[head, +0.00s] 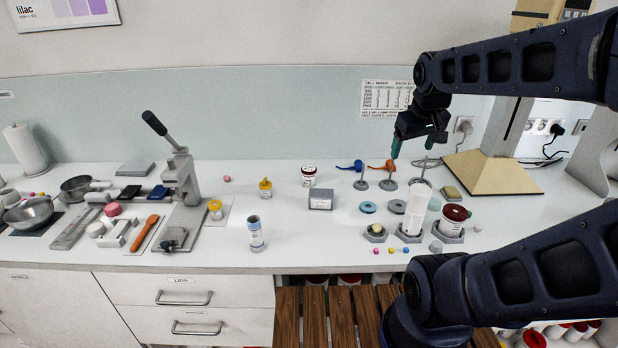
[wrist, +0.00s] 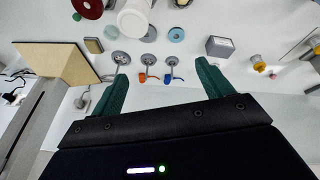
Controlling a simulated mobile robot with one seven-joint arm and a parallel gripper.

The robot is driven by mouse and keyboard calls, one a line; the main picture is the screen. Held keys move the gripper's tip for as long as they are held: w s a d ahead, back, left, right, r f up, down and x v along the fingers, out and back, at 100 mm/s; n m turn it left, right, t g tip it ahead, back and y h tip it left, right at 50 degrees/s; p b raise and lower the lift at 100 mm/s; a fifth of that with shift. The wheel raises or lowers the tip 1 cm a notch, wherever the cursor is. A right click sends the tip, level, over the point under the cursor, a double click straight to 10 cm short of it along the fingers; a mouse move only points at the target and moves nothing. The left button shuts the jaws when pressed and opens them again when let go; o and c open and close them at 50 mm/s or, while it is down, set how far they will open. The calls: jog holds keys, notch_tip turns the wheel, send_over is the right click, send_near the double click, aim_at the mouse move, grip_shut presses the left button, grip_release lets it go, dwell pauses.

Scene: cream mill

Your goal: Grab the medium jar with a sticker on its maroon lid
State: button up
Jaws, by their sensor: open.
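Two white jars with maroon lids show in the head view. One jar (head: 309,180) stands upright at the back middle of the counter. A larger-looking jar (head: 451,226) stands at the right in a grey hexagonal holder, with a pale mark on its lid; its maroon lid (wrist: 88,8) is cut off by the wrist view's top edge. My gripper (head: 413,146) is open and empty above the back right of the counter, apart from both jars. Its green fingers (wrist: 162,72) are spread in the wrist view.
A tall white cylinder (head: 415,210) stands close to the right jar. Small stands with blue (head: 358,166) and orange spoons are below my gripper. A grey box (head: 321,199) stands before the back jar. A press (head: 182,180) stands left; the counter's middle front is mostly clear.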

jog(key=w+a+f+n, duration=0.1)
jog(key=w+a+n, duration=0.3)
jog(key=w+n, duration=0.5)
jog(key=n+h, duration=0.2)
jog(key=n, duration=1.6)
send_near(309, 168)
jog(key=f, duration=0.2)
jog(key=x, duration=1)
jog(key=shift+w+d, duration=0.15)
jog(key=shift+w, duration=0.1)
jog(key=shift+c, duration=0.2)
jog(key=c, duration=1.1)
